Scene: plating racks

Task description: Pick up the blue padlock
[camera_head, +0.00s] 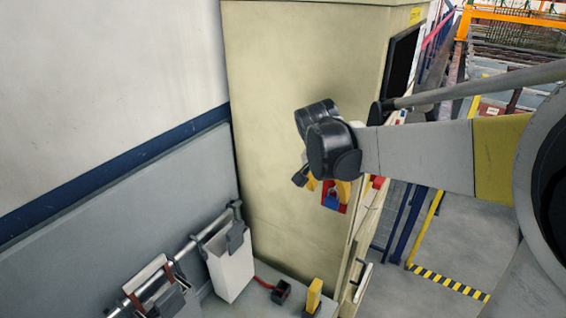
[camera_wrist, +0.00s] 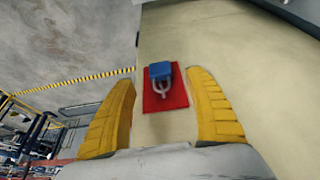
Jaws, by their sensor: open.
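The blue padlock (camera_wrist: 160,70) with its pale shackle lies against a red patch (camera_wrist: 178,97) on the cream cabinet in the wrist view. In the head view the padlock (camera_head: 332,200) shows small, just below my gripper (camera_head: 328,186), partly hidden by it. In the wrist view my gripper (camera_wrist: 165,100) is open, with its two yellow fingers apart.
The tall cream cabinet (camera_head: 285,120) stands against the grey wall (camera_head: 100,190). A white container (camera_head: 230,268) hangs on a rail at lower left. A small yellow object (camera_head: 314,295) stands below. Open floor with a yellow-black stripe (camera_head: 450,283) lies at right.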

